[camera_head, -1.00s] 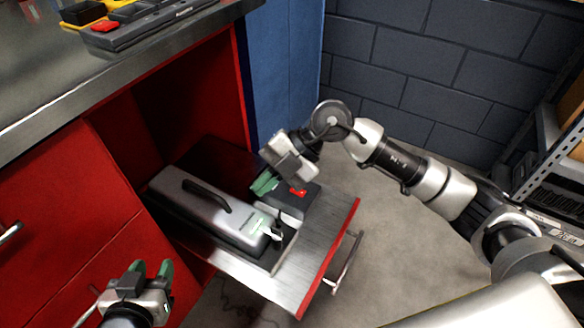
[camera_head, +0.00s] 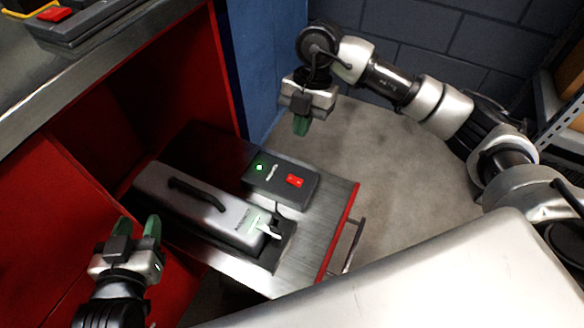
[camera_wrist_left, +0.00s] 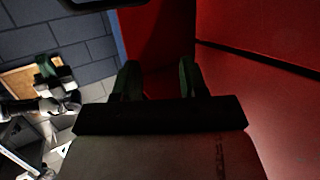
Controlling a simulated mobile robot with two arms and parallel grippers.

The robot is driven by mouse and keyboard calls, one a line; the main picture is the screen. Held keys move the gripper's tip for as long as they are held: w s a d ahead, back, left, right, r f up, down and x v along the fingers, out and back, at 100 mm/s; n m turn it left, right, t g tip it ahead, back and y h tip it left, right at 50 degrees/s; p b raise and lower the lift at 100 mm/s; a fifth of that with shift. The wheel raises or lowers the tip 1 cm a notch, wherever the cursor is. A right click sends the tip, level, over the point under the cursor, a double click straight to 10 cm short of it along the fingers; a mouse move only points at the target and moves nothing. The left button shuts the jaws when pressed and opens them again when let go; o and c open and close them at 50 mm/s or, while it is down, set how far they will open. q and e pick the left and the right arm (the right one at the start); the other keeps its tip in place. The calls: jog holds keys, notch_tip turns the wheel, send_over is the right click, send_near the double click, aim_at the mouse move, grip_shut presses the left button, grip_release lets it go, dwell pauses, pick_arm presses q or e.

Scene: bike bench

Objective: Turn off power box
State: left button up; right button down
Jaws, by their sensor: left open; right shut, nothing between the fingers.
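The power box (camera_head: 268,193) is a dark box on the pulled-out drawer in the head view. It has a red switch (camera_head: 295,181) and a lit green light (camera_head: 260,168) on top. My right gripper (camera_head: 301,126) is shut and empty, raised above and apart from the box, its green fingertips pointing down. My left gripper (camera_head: 137,226) is open and empty, left of the drawer by the red cabinet. Its two green fingers also show in the left wrist view (camera_wrist_left: 158,78), with nothing between them.
A long silver and black case with a handle (camera_head: 205,212) lies beside the power box on the drawer (camera_head: 315,232). The drawer's handle (camera_head: 352,245) sticks out over the floor. A workbench (camera_head: 60,88) is at upper left. Bare floor (camera_head: 385,160) lies to the right.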

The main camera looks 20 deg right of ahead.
jog(key=b, duration=0.2)
send_over(293, 181)
jog(key=w+d, duration=0.1)
notch_tip(293, 181, down, 7)
jog(key=x, duration=0.1)
jog(key=b+x, duration=0.1)
jog(key=x, duration=0.1)
jog(key=w+b+x, duration=0.1)
jog(key=x, duration=0.1)
jog(key=shift+s+d+f, duration=0.1)
jog(key=shift+d+f, duration=0.05)
jog(key=shift+d, duration=0.05)
pick_arm(q)
jog(key=s+d+r+t+h, duration=0.1)
jog(key=s+r+t+h, duration=0.2)
jog(key=r+t, duration=0.9)
jog(key=shift+s+d+h, duration=0.2)
jog(key=shift+s+h, duration=0.05)
jog(key=shift+h, duration=0.45)
pick_arm(e)
jog(key=shift+f, duration=0.4)
pick_arm(q)
jog(key=shift+r, duration=0.1)
